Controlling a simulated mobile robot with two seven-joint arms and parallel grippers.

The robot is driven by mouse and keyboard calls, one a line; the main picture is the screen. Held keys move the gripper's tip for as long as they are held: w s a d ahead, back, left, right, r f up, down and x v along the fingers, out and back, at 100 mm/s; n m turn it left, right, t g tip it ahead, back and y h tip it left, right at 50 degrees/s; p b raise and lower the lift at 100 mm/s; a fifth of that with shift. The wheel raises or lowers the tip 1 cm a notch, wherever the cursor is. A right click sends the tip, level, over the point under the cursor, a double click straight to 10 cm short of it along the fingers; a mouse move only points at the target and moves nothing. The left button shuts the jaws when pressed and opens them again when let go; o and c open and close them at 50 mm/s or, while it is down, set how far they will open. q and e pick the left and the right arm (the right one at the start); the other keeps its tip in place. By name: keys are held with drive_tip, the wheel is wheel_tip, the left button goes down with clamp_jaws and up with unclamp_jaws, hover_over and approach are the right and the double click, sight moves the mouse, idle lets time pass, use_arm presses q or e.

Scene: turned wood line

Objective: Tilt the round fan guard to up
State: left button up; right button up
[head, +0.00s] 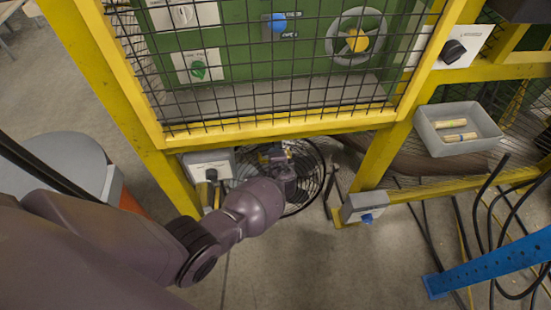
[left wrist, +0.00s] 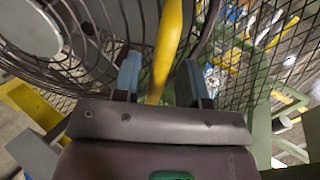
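The round fan guard (head: 317,172) is a dark wire cage low behind the yellow frame, partly hidden by my left arm. It fills the upper left of the left wrist view (left wrist: 85,75), with a pale round hub behind its wires. My left gripper (head: 283,160) is in front of the guard in the head view. In the left wrist view its two blue-grey fingers (left wrist: 158,78) stand apart. A yellow bar (left wrist: 166,45) shows between them, with gaps at its sides; I cannot tell whether it touches either finger. My right gripper is not in view.
A yellow frame (head: 290,130) with black mesh stands over the fan. Grey boxes (head: 207,165) and (head: 362,207) flank it. A grey bin (head: 458,117) with wooden pieces is at right, near hanging black cables and a blue perforated strip (head: 490,268).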

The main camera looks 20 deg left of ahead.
use_arm(q)
drive_tip(key=shift+d, duration=0.1)
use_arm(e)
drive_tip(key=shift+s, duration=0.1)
use_arm(q)
drive_tip(key=shift+s+d+r, duration=0.1)
drive_tip(key=shift+s+r, duration=0.05)
drive_tip(key=p+v, duration=0.4)
drive_tip(key=v, duration=0.6)
drive_tip(key=shift+s, duration=0.15)
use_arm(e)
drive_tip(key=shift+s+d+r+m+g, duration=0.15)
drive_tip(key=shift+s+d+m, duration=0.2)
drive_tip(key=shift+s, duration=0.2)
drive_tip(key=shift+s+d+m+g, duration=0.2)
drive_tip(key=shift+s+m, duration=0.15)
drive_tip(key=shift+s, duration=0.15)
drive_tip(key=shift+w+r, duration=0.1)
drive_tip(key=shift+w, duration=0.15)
use_arm(q)
drive_tip(key=shift+d, duration=0.1)
